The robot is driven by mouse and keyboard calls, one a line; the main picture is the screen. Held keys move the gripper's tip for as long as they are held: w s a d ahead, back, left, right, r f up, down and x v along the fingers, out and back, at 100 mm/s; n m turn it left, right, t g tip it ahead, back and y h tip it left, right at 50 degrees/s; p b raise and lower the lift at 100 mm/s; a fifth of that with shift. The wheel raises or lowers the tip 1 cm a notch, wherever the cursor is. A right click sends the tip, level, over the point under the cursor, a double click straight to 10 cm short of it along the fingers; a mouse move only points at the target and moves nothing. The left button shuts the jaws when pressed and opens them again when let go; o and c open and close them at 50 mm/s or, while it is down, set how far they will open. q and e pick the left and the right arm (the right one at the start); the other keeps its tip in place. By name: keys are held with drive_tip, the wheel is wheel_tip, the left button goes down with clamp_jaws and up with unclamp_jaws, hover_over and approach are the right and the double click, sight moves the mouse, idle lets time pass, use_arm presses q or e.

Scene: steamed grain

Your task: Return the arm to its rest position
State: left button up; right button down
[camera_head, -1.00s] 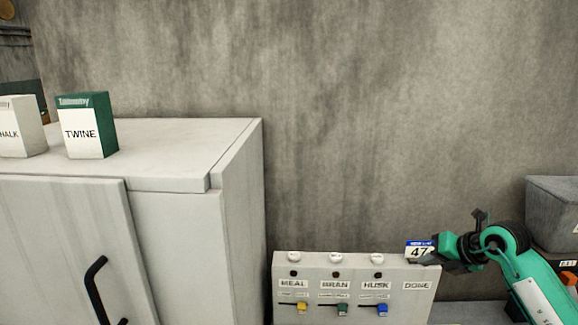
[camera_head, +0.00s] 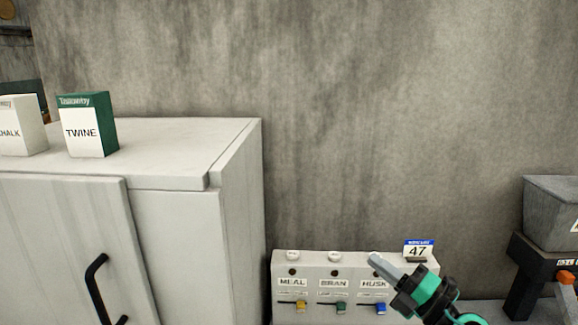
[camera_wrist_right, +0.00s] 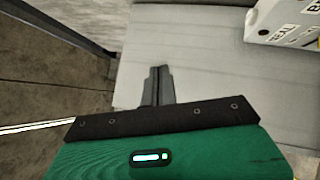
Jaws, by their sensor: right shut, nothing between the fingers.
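My right gripper (camera_head: 378,262) comes in at the lower right of the head view, in front of the right part of the panel (camera_head: 318,258). Its fingers are shut and empty, and they hide part of the panel's right side. In the right wrist view the shut fingers (camera_wrist_right: 157,85) point over the edge of a pale surface. The panel has labels MEAL, BRAN and HUSK with yellow, green and blue levers. My left gripper is not in view.
A white cabinet (camera_head: 180,235) stands at the left with a TWINE box (camera_head: 88,130) and a CHALK box (camera_head: 20,128) on top. A 47 card (camera_head: 418,250) stands at the panel's right. A grey bin (camera_head: 552,205) is at the far right. The pale surface (camera_wrist_right: 215,75) shows in the wrist view.

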drive_tip(key=s+d+f+m+h, duration=0.55)
drive_tip(key=f+m+h, duration=0.4)
drive_tip(key=m, duration=0.35)
drive_tip(key=s+d+f+m+h, duration=0.55)
drive_tip(key=f+m+h, duration=0.4)
drive_tip(key=m, duration=0.35)
drive_tip(key=s+a+f+g+y, duration=0.1)
drive_tip(key=s+a+f+g, duration=0.1)
drive_tip(key=s+f+g, duration=0.35)
drive_tip(key=s+a+f+m+g+y, duration=0.1)
drive_tip(key=s+a+f+g+y, duration=0.1)
drive_tip(key=s, duration=0.7)
drive_tip(key=s+a+f+g+y, duration=0.1)
drive_tip(key=s+a+f+g, duration=0.25)
drive_tip(key=s, duration=0.35)
wheel_tip(320, 180, down, 32)
drive_tip(key=r+g, duration=0.1)
drive_tip(key=g, duration=0.1)
drive_tip(key=s+d+f, duration=0.2)
drive_tip(key=s+f, duration=0.7)
drive_tip(key=f, duration=0.1)
drive_tip(key=s+d+f, duration=0.2)
drive_tip(key=s+f, duration=0.8)
drive_tip(key=shift+s+f+g, duration=0.3)
drive_tip(key=shift+f+g, duration=0.1)
drive_tip(key=shift+d, duration=0.1)
